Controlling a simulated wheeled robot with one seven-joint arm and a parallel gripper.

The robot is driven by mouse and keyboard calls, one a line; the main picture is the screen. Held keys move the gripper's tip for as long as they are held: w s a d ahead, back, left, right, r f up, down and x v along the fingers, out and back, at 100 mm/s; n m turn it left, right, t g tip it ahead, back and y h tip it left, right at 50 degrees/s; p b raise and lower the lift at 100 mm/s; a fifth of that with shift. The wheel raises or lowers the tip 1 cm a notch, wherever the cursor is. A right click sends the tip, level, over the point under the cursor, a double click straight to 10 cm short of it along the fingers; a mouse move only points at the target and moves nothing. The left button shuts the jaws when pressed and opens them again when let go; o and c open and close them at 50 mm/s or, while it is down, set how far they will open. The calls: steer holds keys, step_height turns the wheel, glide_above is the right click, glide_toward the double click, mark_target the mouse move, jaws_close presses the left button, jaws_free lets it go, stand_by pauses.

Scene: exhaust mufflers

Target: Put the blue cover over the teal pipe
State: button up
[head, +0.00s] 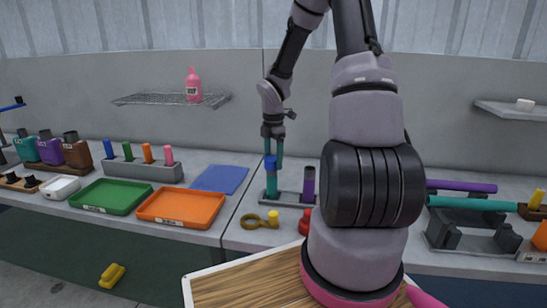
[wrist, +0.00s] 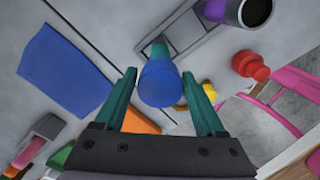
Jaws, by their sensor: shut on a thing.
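My gripper (head: 272,157) points down over the grey rack (head: 291,198) and is shut on the blue cover (head: 270,162). In the wrist view the cover (wrist: 159,84) sits between the two teal fingertips (wrist: 159,78) and fills the gap. The teal pipe (head: 271,186) stands upright in the rack, directly below the cover. In the wrist view a little of the pipe (wrist: 159,50) shows past the cover. The cover appears lined up with the pipe and at its top. I cannot tell how far it overlaps the pipe, as the cover hides the pipe's upper end.
A purple pipe (head: 308,182) stands in the same rack, to the right. A yellow piece (head: 272,217) and a red piece (head: 305,222) are in front. A blue mat (head: 220,180), orange tray (head: 181,209) and green tray (head: 111,197) lie to the left.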

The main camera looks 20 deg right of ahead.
steer(key=shift+f, duration=1.05)
stand_by(0.4)
steer(key=o, duration=1.2)
steer(key=shift+o, duration=0.2)
step_height(320, 180, up, 11)
steer(key=s+a+r+m+t+y, duration=0.1)
steer(key=s+a+r+m+t, duration=0.2)
steer(key=s+r+m, duration=0.8)
steer(key=s+a+r+m+t+y, duration=0.1)
steer(key=s+a+r+m+t, duration=0.3)
steer(key=s+r+m, duration=0.7)
steer(key=shift+a+r+m, duration=0.15)
steer(key=shift+a+m, duration=0.75)
steer(key=shift+m, duration=0.3)
